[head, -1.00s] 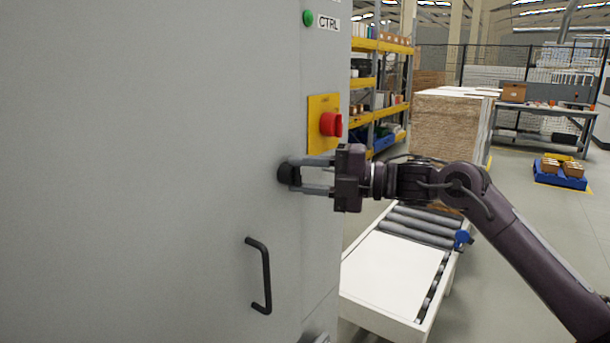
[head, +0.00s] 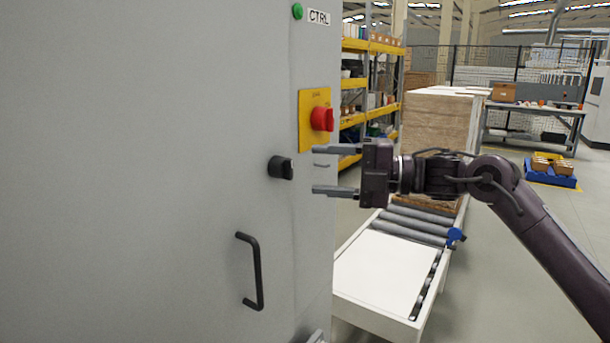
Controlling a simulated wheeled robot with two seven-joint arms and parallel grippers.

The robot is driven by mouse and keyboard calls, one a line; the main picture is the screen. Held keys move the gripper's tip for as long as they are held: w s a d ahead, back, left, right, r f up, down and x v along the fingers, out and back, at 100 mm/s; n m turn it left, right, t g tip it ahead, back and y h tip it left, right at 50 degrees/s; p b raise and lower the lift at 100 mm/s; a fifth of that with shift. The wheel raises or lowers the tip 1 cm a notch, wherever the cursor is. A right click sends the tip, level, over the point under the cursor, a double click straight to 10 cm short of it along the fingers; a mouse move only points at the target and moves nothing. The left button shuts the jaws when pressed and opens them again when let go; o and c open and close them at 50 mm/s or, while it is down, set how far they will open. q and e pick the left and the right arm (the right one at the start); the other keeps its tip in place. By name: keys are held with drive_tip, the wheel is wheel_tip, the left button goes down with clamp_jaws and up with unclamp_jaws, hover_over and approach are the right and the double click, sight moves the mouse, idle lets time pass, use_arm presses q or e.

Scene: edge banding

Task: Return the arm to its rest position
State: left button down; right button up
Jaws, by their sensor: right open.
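My right gripper (head: 320,170) is open and empty. Its two fingers point left toward the grey cabinet (head: 150,170). The black knob (head: 281,168) on the cabinet face is just left of the fingertips, with a gap between them. My right arm comes in from the lower right. My left gripper does not show.
A red switch (head: 321,119) on a yellow plate sits just above my right gripper, and a green button (head: 297,12) is higher up. A black handle (head: 252,271) juts from the cabinet. A roller conveyor (head: 385,273) lies below the arm, with stacked boards (head: 437,125) behind.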

drive_tip(key=shift+v, duration=1)
